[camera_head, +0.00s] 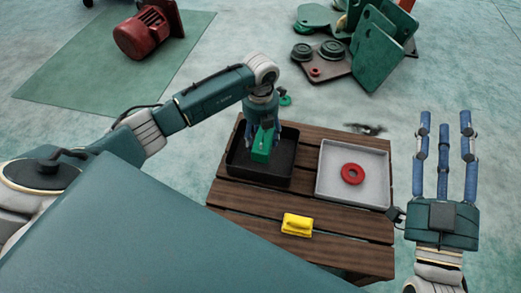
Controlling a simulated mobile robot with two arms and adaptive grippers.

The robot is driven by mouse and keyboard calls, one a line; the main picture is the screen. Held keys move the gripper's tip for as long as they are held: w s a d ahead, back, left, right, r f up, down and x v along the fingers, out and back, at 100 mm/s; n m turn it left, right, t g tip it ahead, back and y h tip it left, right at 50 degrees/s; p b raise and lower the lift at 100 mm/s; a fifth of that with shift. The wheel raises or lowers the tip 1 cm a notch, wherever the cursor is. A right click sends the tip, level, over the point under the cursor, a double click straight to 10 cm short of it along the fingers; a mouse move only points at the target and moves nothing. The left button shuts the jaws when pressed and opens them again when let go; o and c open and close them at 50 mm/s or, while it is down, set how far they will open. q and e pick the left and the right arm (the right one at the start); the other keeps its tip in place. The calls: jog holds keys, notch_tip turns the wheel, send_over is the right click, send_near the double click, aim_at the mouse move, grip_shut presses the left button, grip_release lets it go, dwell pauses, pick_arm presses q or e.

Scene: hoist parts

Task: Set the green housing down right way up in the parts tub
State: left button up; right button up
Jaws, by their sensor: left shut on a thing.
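The green housing (262,146) is a small green block in the grip of my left gripper (264,140). My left gripper points down over the black tub (262,179) on the wooden table and is shut on the housing. The housing shows within the tub's outline; I cannot tell whether it touches the tub floor. Its underside and part of its sides are hidden by the fingers. My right gripper (445,152) is open and empty at the right, its fingers spread upward in the picture, beside the table's right edge.
A light grey tray (327,183) with a red ring (352,174) stands right of the black tub. A yellow part (297,225) lies on the slatted wooden table (245,212) in front. A red motor (145,34) and green plates (377,52) lie on the floor behind.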

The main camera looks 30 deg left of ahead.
pick_arm(q)
notch_tip(320, 180, down, 2)
jog(key=shift+f, duration=0.25)
notch_tip(320, 180, down, 3)
jog(key=shift+f+b, duration=0.2)
jog(key=shift+b, duration=0.65)
pick_arm(e)
jog(key=s+r+t+y, duration=0.2)
jog(key=s+r+t, duration=0.3)
jog(key=r, duration=0.4)
jog(key=shift+s+d+r, duration=0.25)
jog(key=shift+s+d, duration=0.05)
jog(key=shift+s, duration=0.35)
pick_arm(q)
jog(key=shift+f, duration=0.15)
pick_arm(e)
jog(key=shift+s+r+t, duration=0.1)
jog(key=shift+s+t, duration=0.05)
jog(key=shift+t, duration=0.15)
pick_arm(q)
jog(key=o, duration=1.6)
jog(key=shift+o, duration=0.2)
pick_arm(e)
jog(key=shift+s+r, duration=0.1)
